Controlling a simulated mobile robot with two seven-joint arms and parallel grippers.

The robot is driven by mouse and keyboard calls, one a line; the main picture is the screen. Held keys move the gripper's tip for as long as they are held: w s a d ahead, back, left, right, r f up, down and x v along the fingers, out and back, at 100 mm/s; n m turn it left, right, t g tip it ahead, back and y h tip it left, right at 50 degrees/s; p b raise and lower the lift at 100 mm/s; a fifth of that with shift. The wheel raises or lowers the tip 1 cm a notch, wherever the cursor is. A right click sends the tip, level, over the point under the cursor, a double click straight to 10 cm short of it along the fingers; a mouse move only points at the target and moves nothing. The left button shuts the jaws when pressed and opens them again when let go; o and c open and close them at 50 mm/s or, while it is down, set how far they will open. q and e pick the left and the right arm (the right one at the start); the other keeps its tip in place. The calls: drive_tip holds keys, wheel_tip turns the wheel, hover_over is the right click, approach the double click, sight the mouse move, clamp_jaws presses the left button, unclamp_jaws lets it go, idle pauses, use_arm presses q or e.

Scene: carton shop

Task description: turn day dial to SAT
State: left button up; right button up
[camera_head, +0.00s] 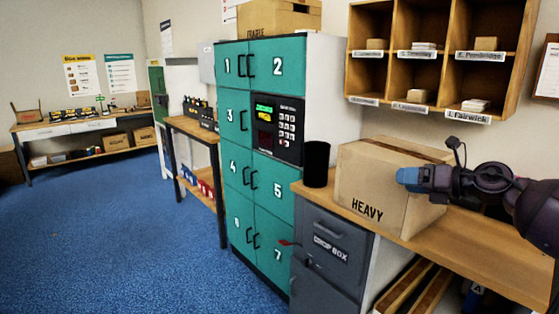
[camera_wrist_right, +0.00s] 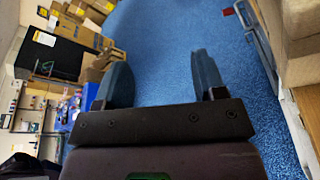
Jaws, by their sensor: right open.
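I cannot make out a day dial in either view. My right gripper (camera_head: 408,177) shows at the right of the head view, in front of the HEAVY carton (camera_head: 375,190) as seen from the head. In the right wrist view its two blue-grey fingers (camera_wrist_right: 164,82) stand apart with nothing between them, over blue carpet. My left gripper is not in view.
Teal numbered lockers (camera_head: 237,155) with a keypad (camera_head: 288,130) stand in the middle. A black cup (camera_head: 316,164) and the carton stand on the wooden counter (camera_head: 490,252), above a grey drop box (camera_head: 333,248). Pigeonholes (camera_head: 437,72) hang above. Blue floor (camera_head: 110,240) is clear at left.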

drive_tip(key=s+a+f+m+t+y, duration=0.25)
drive_tip(key=a+f+m+t, duration=0.3)
drive_tip(key=m, duration=0.45)
drive_tip(key=s+f+m+t+h, duration=0.2)
drive_tip(key=s+f+m+h, duration=0.65)
drive_tip(key=f+m, duration=0.55)
drive_tip(key=s+d+f+m+g+h, duration=0.1)
drive_tip(key=s+f+m+g+h, duration=0.1)
drive_tip(key=s+f+m, duration=0.4)
drive_tip(key=s+d+f+m+g+h, duration=0.1)
drive_tip(key=s+f+m+g+h, duration=0.2)
drive_tip(key=s+f+m, duration=0.4)
drive_tip(key=s+f, duration=0.4)
drive_tip(key=s, duration=0.5)
drive_tip(key=s+f+g, duration=0.1)
drive_tip(key=s+f, duration=0.3)
drive_tip(key=s, duration=0.4)
drive_tip(key=shift+s+d+m+p, duration=0.15)
drive_tip(key=shift+s+m+p, duration=0.15)
drive_tip(key=shift+s, duration=0.05)
drive_tip(key=shift+f+g, duration=0.1)
drive_tip(key=shift+g, duration=0.15)
